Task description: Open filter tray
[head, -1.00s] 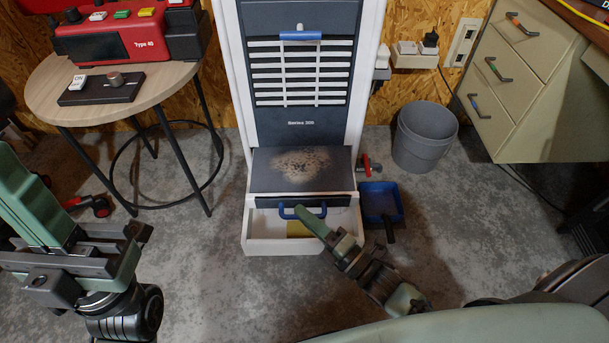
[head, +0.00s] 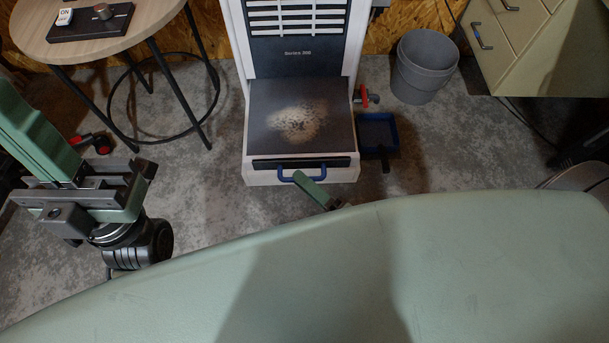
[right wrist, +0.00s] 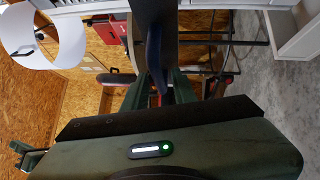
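The filter tray is a dark flat tray (head: 272,105) with a dusty, speckled patch, sticking out at the front of the white cabinet. Its front edge carries a blue handle (head: 284,176). My right gripper (head: 298,176) is at this handle, with a green finger against it; my own green body hides most of that arm. In the right wrist view, the handle (right wrist: 154,50) shows edge-on between the two fingers, which look closed on it. My left gripper (head: 30,125) is at the left, away from the cabinet, with its fingers together and apparently empty.
A round table (head: 150,20) with black legs stands left of the cabinet. A grey bin (head: 422,68) and a beige drawer unit (head: 510,50) stand further right. Grey floor is clear between table and cabinet.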

